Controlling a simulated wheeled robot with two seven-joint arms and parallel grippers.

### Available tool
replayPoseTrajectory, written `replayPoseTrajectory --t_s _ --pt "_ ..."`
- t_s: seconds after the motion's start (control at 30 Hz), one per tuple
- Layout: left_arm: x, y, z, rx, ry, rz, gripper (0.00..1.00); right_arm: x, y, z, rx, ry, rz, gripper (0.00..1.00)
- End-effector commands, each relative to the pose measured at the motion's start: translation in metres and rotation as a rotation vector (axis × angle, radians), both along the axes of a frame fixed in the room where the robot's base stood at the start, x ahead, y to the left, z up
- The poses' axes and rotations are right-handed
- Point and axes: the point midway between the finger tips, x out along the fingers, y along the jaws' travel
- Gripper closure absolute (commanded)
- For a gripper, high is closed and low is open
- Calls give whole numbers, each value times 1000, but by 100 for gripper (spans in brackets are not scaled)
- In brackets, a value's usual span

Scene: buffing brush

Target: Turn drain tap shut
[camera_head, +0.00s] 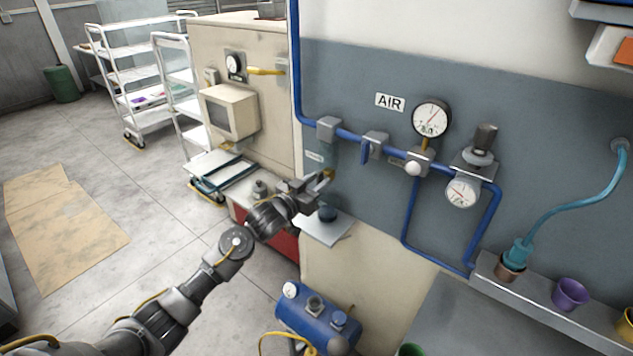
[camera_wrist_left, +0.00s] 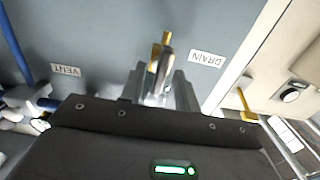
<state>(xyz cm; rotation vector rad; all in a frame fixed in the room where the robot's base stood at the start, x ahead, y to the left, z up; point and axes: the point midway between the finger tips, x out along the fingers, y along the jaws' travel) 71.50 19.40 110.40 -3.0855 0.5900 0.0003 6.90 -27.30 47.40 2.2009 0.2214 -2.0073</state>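The drain tap, with a yellow handle (camera_wrist_left: 155,52) and a silver part (camera_wrist_left: 163,70), is on the grey wall beside the DRAIN label (camera_wrist_left: 206,59). In the head view its yellow part (camera_head: 328,174) shows at the end of my left gripper (camera_head: 320,183). In the left wrist view my left gripper (camera_wrist_left: 161,88) has its fingers apart, one on each side of the silver part. I cannot tell whether they touch it. My right gripper is not in view.
A blue air pipe (camera_head: 345,133) runs along the wall with a gauge (camera_head: 431,117) and a regulator (camera_head: 480,150). A small shelf with a dark cup (camera_head: 327,213) lies below my left gripper. A blue compressor (camera_head: 315,318) stands on the floor. A beige cabinet (camera_head: 245,45) is to the left.

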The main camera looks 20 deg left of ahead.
Motion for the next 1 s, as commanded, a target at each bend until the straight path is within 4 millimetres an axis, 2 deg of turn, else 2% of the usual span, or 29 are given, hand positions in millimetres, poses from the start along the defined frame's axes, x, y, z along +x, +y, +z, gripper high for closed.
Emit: replayPoseTrajectory --t_s 0.1,0.33,0.67,1.0 --pt "0 0 0 0 0 0 71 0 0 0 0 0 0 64" --pt "0 0 0 0 0 0 100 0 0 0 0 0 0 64" --pt "-1 0 -1 43 -17 -1 100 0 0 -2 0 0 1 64" --pt "-1 -1 -3 264 -104 -1 100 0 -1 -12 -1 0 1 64"
